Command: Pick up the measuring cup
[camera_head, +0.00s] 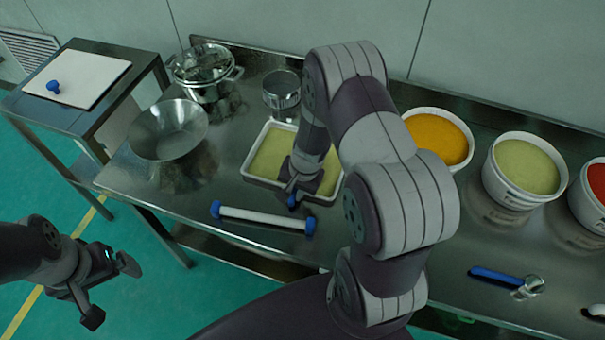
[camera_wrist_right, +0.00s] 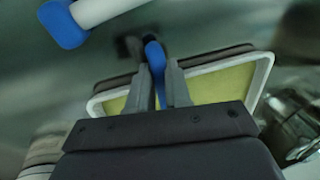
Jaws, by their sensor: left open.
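A metal measuring cup (camera_head: 528,287) with a blue handle (camera_head: 494,275) lies on the steel table at the lower right. My right gripper (camera_head: 296,192) is far to its left, low over the front edge of a white tray (camera_head: 262,183) of yellow-green material. In the right wrist view, a blue handle (camera_wrist_right: 155,58) sits between the fingers of my right gripper (camera_wrist_right: 158,80), which look shut on it. The rest of that item is mostly hidden, so I cannot tell what it is. My left gripper (camera_head: 108,290) is open and empty over the floor, left of the table.
A white bar with blue ends (camera_head: 262,218) lies before the tray. A metal bowl (camera_head: 168,130), a lidded pot (camera_head: 205,72) and a round metal container (camera_head: 281,92) stand at the left. Tubs of orange (camera_head: 440,136), green (camera_head: 525,165) and red material (camera_head: 599,182) stand at the right.

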